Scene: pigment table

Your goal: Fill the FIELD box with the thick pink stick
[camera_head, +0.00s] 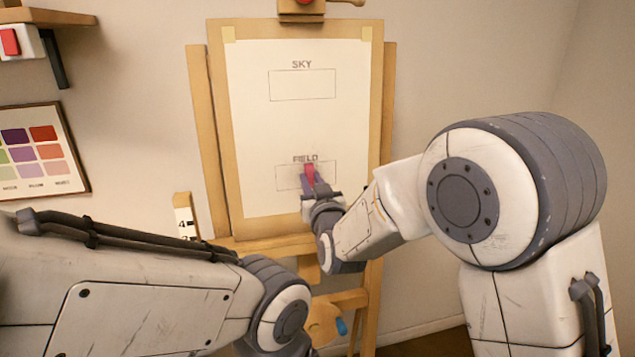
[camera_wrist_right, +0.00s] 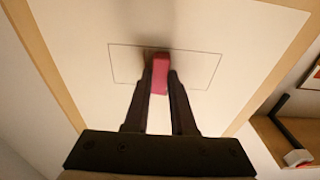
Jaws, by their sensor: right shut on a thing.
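The white sheet (camera_head: 250,130) on the easel board carries an outlined SKY box (camera_head: 302,85) above and an outlined FIELD box (camera_head: 325,175) below. Both boxes look blank inside. My right gripper (camera_head: 309,178) is in front of the FIELD box and shut on the thick pink stick (camera_head: 309,170). In the right wrist view the pink stick (camera_wrist_right: 160,72) stands between the two dark fingers, with its tip over the box outline (camera_wrist_right: 205,70) and a shadow beside it. I cannot tell whether the tip touches the paper. My left arm crosses the lower left; its gripper is not clearly visible.
The wooden easel (camera_head: 205,140) stands against the wall. A color chart (camera_head: 38,152) hangs at left, below a shelf with a red-buttoned switch (camera_head: 10,42). A ruler-like strip (camera_head: 185,217) stands left of the easel. A palette-like wooden piece (camera_head: 322,318) is below the board.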

